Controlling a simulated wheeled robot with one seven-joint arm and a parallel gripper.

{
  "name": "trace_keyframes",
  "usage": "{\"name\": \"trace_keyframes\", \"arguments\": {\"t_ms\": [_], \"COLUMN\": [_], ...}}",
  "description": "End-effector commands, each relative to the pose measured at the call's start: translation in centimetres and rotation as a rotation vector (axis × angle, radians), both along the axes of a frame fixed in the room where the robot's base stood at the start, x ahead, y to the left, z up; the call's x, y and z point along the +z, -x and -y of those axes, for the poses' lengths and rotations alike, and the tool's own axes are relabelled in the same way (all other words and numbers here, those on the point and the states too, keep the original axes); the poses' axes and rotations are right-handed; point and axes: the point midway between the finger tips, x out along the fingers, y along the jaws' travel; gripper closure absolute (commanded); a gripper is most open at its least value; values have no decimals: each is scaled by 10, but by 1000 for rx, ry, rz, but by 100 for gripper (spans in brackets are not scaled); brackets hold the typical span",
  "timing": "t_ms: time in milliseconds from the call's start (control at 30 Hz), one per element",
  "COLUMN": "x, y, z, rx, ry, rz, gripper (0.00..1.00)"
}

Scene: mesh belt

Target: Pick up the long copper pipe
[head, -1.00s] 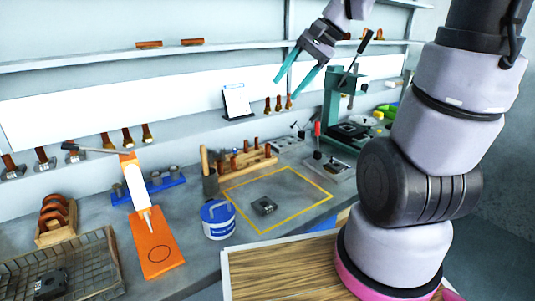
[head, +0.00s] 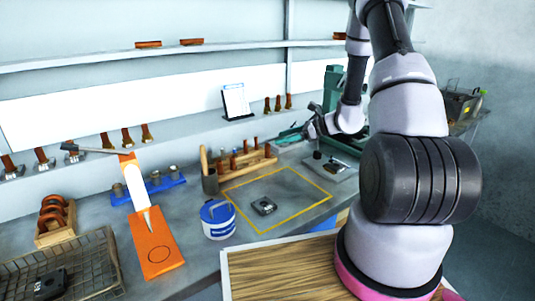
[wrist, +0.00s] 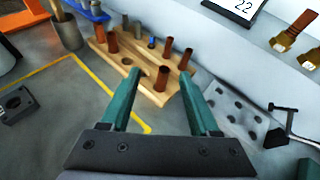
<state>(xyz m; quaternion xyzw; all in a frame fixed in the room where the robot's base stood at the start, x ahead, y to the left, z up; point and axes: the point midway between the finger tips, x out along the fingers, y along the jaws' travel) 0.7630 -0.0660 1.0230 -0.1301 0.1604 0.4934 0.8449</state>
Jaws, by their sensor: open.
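A stepped wooden rack (wrist: 145,68) holds several upright copper pipes; it also shows on the bench in the head view (head: 262,163). One copper pipe (wrist: 161,78) stands nearest, between my fingers as seen in the wrist view. Another copper pipe (wrist: 186,58) stands behind it to the right, and one (wrist: 111,42) stands at the left. I cannot tell for sure which is the long one. My gripper (wrist: 158,92) has teal fingers spread apart with nothing between them. In the head view my gripper (head: 291,134) is just right of the rack, and its fingers point left.
A dark block (head: 263,206) lies inside a yellow outline on the bench. A blue-and-white tub (head: 218,219) stands left of it. A perforated grey plate (wrist: 235,108) lies right of the rack. A green press (head: 333,88) is partly hidden by my arm.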

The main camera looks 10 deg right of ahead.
Motion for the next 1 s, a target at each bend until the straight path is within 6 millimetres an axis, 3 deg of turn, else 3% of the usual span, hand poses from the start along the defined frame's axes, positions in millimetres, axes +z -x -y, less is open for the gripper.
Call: {"name": "trace_keyframes", "arguments": {"t_ms": [100, 233, 1000], "x": [-23, -34, -63], "y": [-6, -11, -55], "z": [9, 10, -71], "rx": [-62, -88, -88], "ry": [-35, -49, -48], "rz": [-33, -43, -43], "gripper": [38, 38, 38]}}
